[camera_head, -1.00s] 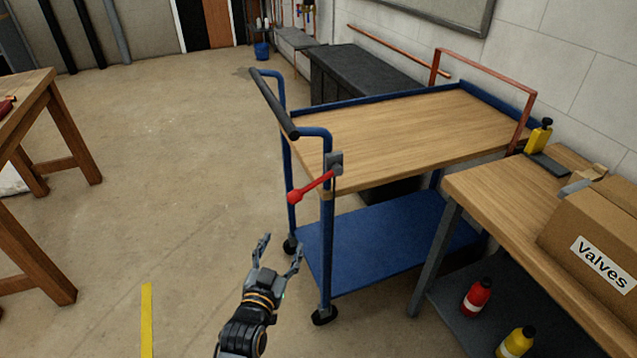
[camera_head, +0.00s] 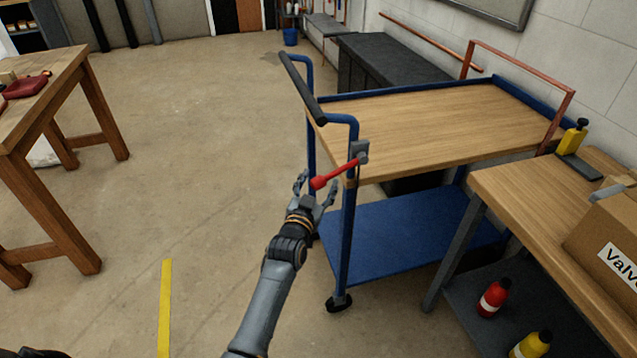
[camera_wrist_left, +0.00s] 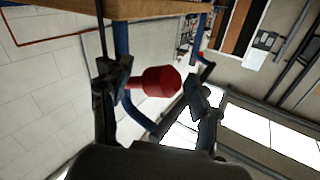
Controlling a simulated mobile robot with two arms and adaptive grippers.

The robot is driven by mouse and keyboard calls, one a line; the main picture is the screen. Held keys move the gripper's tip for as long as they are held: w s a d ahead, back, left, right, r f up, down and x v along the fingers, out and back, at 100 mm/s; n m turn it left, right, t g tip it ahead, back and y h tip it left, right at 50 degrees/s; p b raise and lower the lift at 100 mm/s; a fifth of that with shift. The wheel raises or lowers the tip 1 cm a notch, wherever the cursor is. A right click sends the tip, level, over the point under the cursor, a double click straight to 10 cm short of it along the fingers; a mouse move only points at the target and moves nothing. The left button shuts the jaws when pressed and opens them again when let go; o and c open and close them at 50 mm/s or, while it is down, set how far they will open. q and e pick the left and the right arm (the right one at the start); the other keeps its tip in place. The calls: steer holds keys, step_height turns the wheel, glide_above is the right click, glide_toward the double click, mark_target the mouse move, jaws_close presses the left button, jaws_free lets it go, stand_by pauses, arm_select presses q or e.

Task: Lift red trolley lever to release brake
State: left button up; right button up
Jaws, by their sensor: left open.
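The red lever (camera_head: 336,174) is fixed to a grey bracket on the near corner post of the blue trolley (camera_head: 347,235) with a wooden top. It slants down to the left and ends in a red knob. My left gripper (camera_head: 317,184) is open, with its fingers on either side of the knob in the head view. In the left wrist view the red knob (camera_wrist_left: 160,81) lies between the open fingers of my left gripper (camera_wrist_left: 160,88). I cannot tell whether a finger touches it.
A wooden bench (camera_head: 500,185) with a box marked "Valves" (camera_head: 610,235) stands close at the right. Another wooden table (camera_head: 45,95) is at the left. A black chest (camera_head: 385,65) stands behind the trolley. The floor between table and trolley is clear.

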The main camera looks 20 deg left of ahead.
arm_select(q)
steer(key=shift+w, duration=0.15)
arm_select(e)
steer(key=shift+d, duration=0.25)
arm_select(q)
steer(key=shift+c, duration=0.5)
jaws_close()
steer(key=shift+r, duration=0.1)
